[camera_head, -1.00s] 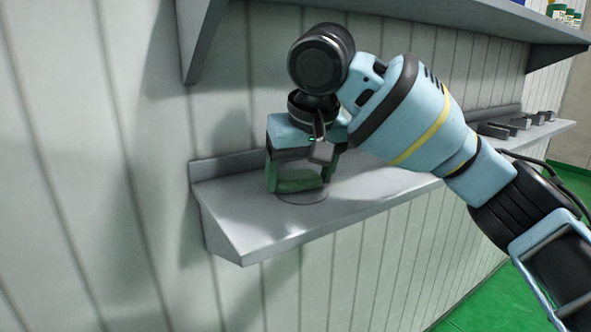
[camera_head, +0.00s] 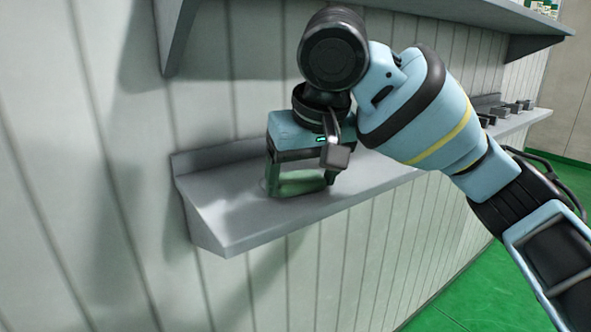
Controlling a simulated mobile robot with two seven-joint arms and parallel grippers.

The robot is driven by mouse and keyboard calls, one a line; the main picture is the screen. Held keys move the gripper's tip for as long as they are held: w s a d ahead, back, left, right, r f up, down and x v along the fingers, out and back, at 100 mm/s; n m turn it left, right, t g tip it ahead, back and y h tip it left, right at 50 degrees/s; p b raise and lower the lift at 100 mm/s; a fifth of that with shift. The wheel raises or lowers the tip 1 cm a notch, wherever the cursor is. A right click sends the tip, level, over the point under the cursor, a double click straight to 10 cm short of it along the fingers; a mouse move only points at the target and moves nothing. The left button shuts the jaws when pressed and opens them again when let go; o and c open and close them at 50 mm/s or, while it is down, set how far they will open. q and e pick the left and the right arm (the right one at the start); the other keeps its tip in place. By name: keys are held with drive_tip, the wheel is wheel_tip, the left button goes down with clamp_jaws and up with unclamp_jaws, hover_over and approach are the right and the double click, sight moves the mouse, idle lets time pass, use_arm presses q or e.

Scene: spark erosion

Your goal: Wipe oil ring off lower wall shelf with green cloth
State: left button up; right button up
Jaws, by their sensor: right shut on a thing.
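The lower wall shelf (camera_head: 233,222) is a grey ledge fixed to the panelled wall. My right gripper (camera_head: 299,174) points down over its left part and is shut on the green cloth (camera_head: 297,188). The cloth is low between the fingers, at the shelf surface, and seems to touch it. I cannot make out the oil ring now; the cloth and gripper cover the spot where a faint ring showed earlier. My left gripper is not in view.
An upper shelf (camera_head: 440,12) with brackets overhangs the lower one, and my right wrist is close below it. Several dark blocks (camera_head: 505,112) stand at the lower shelf's far right end. The shelf's left end is clear. The floor (camera_head: 455,300) is green.

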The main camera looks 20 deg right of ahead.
sight(289, 173)
drive_tip(key=shift+s+d+f, duration=0.1)
drive_tip(key=shift+s+f, duration=0.1)
drive_tip(key=shift+s, duration=0.1)
drive_tip(key=shift+w+a+r, duration=0.1)
drive_tip(key=shift+w+a, duration=0.15)
drive_tip(key=shift+w, duration=0.35)
drive_tip(key=shift+w+a+r, duration=0.1)
drive_tip(key=shift+w+a, duration=0.2)
drive_tip(key=shift+w, duration=0.3)
drive_tip(key=shift+w+a+r, duration=0.1)
drive_tip(key=shift+w+a, duration=0.15)
drive_tip(key=shift+w, duration=0.35)
drive_tip(key=shift+w, duration=0.1)
drive_tip(key=shift+w+a+f, duration=0.1)
drive_tip(key=shift+w+a, duration=0.25)
drive_tip(key=shift+w, duration=0.5)
drive_tip(key=shift+w+a+f, duration=0.1)
drive_tip(key=shift+w+a, duration=0.2)
drive_tip(key=shift+w, duration=0.55)
drive_tip(key=shift+r, duration=0.1)
drive_tip(key=shift+s+d, duration=0.25)
drive_tip(key=shift+s, duration=0.35)
drive_tip(key=shift+s+d, duration=0.2)
drive_tip(key=shift+s, duration=0.45)
drive_tip(key=shift+s+d, duration=0.25)
drive_tip(key=shift+s, duration=0.35)
